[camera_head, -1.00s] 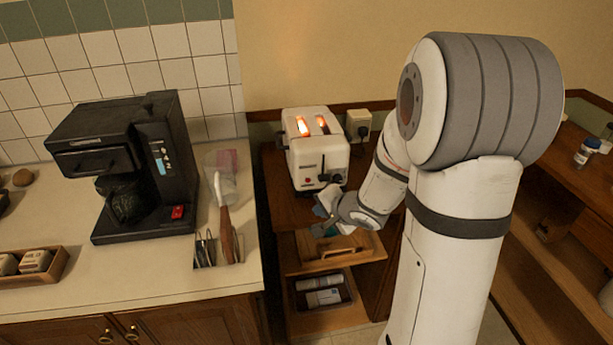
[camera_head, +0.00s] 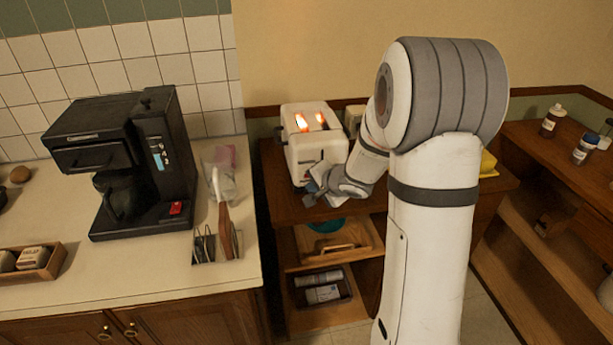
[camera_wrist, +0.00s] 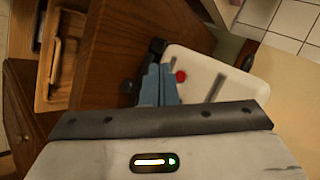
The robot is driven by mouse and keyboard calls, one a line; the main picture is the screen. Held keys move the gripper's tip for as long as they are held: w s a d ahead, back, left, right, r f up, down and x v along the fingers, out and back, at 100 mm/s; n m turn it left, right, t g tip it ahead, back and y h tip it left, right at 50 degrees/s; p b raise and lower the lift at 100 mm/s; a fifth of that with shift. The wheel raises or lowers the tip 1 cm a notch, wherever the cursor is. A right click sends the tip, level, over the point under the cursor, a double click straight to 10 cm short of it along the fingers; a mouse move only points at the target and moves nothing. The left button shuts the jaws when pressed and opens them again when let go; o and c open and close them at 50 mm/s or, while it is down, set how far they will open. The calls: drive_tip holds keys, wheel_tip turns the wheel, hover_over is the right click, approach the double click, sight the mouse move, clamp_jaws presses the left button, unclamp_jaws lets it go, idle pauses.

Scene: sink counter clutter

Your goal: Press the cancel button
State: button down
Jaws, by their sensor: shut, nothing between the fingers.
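The white toaster (camera_head: 301,157) stands on a wooden cabinet, its two slots glowing orange. In the wrist view its front face (camera_wrist: 220,85) fills the area right of my fingers, with a round red button (camera_wrist: 181,76) on it, likely the cancel button. A black lever-like part (camera_wrist: 157,46) shows beside the fingertips. My gripper (camera_head: 312,188) is shut and empty, close to the toaster's lower front. In the wrist view its blue-grey fingertips (camera_wrist: 159,70) lie just left of the red button; I cannot tell whether they touch the toaster. The head view hides the button behind my gripper.
A black coffee maker (camera_head: 150,165) with a red switch stands on the left counter. A utensil holder (camera_head: 216,247) is at the counter's edge. A wall outlet (camera_head: 354,117) is behind the toaster. Open shelves lie below the toaster.

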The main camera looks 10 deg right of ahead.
drive_tip(key=shift+w, duration=0.75)
drive_tip(key=shift+w+r+p, duration=0.1)
drive_tip(key=shift+w+p, duration=0.05)
drive_tip(key=shift+p, duration=0.5)
idle(1.0)
drive_tip(key=shift+w+p, duration=0.25)
drive_tip(key=shift+p, duration=0.05)
drive_tip(key=shift+w+p, duration=0.35)
idle(0.7)
drive_tip(key=shift+s, duration=0.8)
drive_tip(key=shift+s, duration=2.5)
